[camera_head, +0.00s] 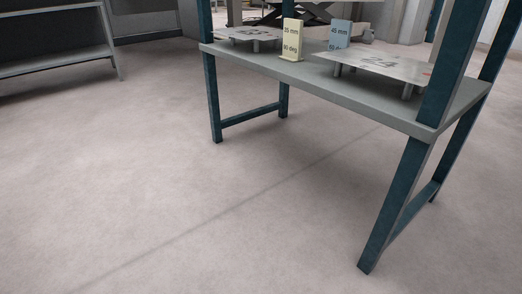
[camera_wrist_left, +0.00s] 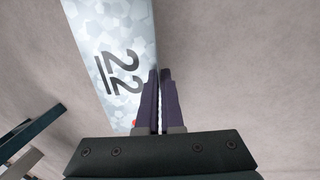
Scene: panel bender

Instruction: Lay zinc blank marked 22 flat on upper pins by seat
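The zinc blank marked 22 (camera_wrist_left: 112,45) is a pale, mottled metal sheet in the left wrist view, running from the top edge down to my fingers. A small red mark shows at its lower edge, beside the fingers. My left gripper (camera_wrist_left: 158,72) has its two dark fingers close together along the right edge of the blank and appears shut on it, above the floor. Neither gripper nor this blank shows in the head view. The upper pins by the seat cannot be made out clearly.
A grey table (camera_head: 330,92) with teal legs carries a sheet marked 24 (camera_head: 375,66) on short posts. Another raised sheet (camera_head: 250,34), its marking unclear, is at left. A yellow sign (camera_head: 292,38) and blue sign (camera_head: 340,34) stand between. Open floor lies in front; a shelf (camera_head: 60,62) stands far left.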

